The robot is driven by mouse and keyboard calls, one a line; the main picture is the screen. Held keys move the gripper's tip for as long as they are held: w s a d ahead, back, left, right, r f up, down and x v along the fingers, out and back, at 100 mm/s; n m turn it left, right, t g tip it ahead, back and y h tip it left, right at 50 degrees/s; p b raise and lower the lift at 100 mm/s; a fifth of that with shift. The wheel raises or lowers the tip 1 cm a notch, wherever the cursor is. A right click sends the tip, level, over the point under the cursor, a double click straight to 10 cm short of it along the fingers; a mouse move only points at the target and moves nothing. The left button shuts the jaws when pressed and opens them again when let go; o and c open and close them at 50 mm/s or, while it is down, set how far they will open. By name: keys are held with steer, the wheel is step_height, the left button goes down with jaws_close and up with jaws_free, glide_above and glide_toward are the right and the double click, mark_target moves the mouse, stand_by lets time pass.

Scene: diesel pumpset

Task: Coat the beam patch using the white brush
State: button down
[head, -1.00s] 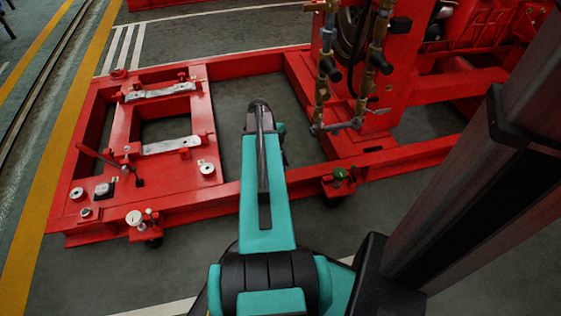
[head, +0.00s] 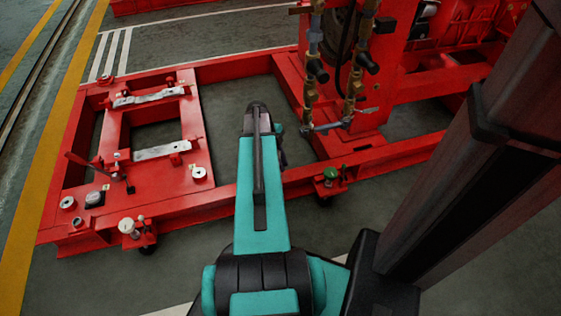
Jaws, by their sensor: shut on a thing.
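The red beam (head: 215,199) of the skid frame runs across the view, in front of and beyond my teal arm. I cannot make out a distinct patch on it. No white brush can be told apart in this view. My arm reaches forward over the beam, and its far end is above the floor opening inside the frame. My gripper is hidden behind the arm, so its fingers and anything in them do not show.
Two silver plates (head: 162,150) lie on the red frame at left. A white-topped fitting (head: 127,226) and a green-knobbed fitting (head: 330,173) stand along the near beam. Brass valves and pipes (head: 316,50) rise at right. Grey floor lies clear in front.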

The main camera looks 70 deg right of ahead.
steer(key=shift+s+d+p, duration=0.45)
steer(key=shift+s+d, duration=0.7)
steer(key=shift+s, duration=0.25)
steer(key=shift+w+a, duration=0.1)
steer(key=shift+w, duration=0.05)
steer(key=shift+w+a, duration=1.2)
steer(key=shift+w, duration=0.25)
steer(key=shift+w+a, duration=0.1)
steer(key=shift+w+a+p, duration=0.55)
steer(key=shift+w+a, duration=0.6)
steer(key=shift+w, duration=0.3)
steer(key=shift+w+a, duration=0.1)
steer(key=shift+w+a+p, duration=0.3)
steer(key=shift+w+a, duration=0.9)
steer(key=shift+w, duration=0.3)
